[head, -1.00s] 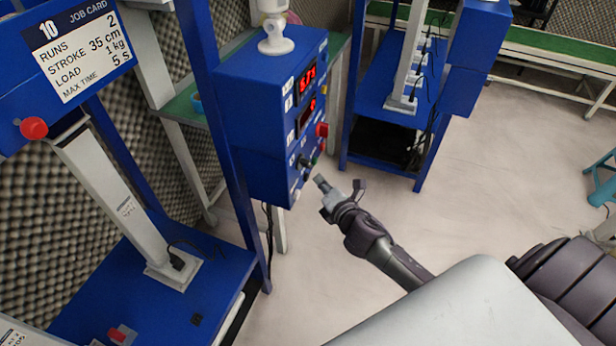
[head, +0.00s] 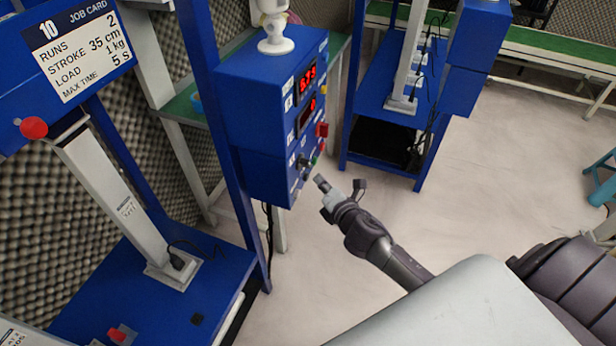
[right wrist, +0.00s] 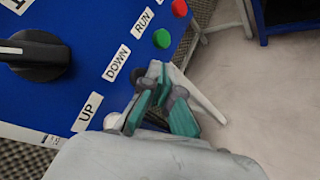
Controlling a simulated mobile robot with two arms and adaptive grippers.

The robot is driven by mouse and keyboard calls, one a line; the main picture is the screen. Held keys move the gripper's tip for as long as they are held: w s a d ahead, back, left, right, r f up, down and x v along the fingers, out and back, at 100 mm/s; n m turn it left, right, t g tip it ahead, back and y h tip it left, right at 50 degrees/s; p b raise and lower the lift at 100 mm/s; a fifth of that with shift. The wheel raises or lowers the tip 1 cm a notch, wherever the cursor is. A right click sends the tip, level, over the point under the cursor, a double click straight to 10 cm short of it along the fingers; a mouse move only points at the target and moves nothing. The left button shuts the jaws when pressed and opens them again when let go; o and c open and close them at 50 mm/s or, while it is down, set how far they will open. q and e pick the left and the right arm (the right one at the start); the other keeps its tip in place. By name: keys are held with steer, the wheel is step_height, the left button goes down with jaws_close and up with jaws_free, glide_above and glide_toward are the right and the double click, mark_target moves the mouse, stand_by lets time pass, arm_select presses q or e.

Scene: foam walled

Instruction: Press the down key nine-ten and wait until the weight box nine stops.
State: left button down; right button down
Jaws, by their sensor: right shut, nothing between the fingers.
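The blue control box (head: 270,125) carries red lit displays and a column of keys on its right face. In the right wrist view its DOWN label (right wrist: 117,63) and UP label (right wrist: 87,112) show. The key beside DOWN is hidden behind my fingers; a pale key (right wrist: 112,121) shows partly beside UP. My right gripper (head: 322,184) is shut and empty, its tips by the lower keys. In the right wrist view the closed tips (right wrist: 154,70) overlap the panel edge just right of DOWN; I cannot tell whether they touch the key. I cannot identify weight box nine. My left gripper is out of view.
A green key (right wrist: 161,38) by RUN and a red key (right wrist: 180,8) sit above DOWN. A black knob (right wrist: 32,55) is at left. A job card numbered 10 (head: 75,50) hangs at left.

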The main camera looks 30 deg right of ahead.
steer(key=shift+w+a, duration=0.1)
steer(key=shift+w, duration=0.05)
steer(key=shift+w+a, duration=0.15)
steer(key=shift+w, duration=0.05)
stand_by(0.3)
